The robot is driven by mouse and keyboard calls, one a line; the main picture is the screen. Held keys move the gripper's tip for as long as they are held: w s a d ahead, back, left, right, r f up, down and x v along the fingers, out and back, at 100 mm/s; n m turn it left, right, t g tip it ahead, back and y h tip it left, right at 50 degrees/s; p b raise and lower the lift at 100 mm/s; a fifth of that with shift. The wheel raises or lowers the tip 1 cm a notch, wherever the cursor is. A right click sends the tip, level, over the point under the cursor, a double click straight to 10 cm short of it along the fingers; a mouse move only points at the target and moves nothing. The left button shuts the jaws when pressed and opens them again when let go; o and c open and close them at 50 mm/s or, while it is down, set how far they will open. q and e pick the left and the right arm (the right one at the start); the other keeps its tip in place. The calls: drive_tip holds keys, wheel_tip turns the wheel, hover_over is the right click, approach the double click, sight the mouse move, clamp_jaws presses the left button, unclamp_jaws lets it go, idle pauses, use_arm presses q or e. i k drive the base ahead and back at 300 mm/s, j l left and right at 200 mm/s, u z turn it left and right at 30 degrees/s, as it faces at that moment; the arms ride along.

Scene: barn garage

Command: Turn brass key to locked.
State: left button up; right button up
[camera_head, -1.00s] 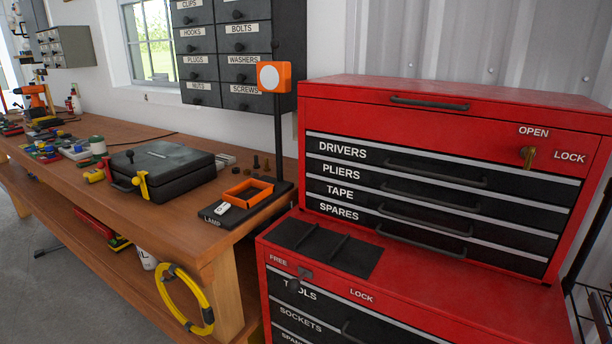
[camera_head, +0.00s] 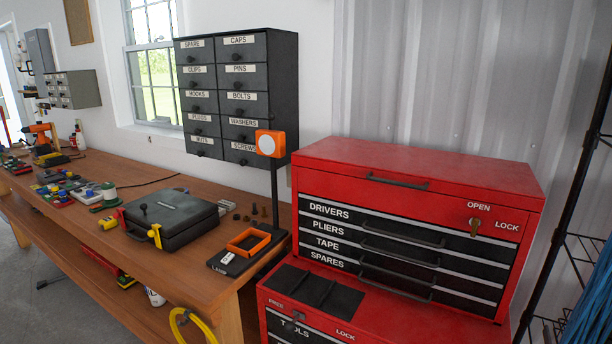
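The brass key (camera_head: 475,224) sits in the lock at the upper right of the red tool chest's (camera_head: 420,170) front. The word OPEN is printed above it and LOCK to its right. Its bow looks roughly upright, below the OPEN label, though it is small in the view. The chest's drawers, labelled DRIVERS, PLIERS, TAPE and SPARES, look shut. Neither of my grippers shows in the head view.
A lower red cabinet (camera_head: 270,294) with FREE and LOCK labels stands under the chest. The wooden workbench (camera_head: 190,293) at left holds a dark case (camera_head: 172,218), an orange tray (camera_head: 249,241) and a lamp (camera_head: 270,144). A black wire rack (camera_head: 575,165) stands at right.

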sight(476, 222)
drive_tip(key=z, duration=0.7)
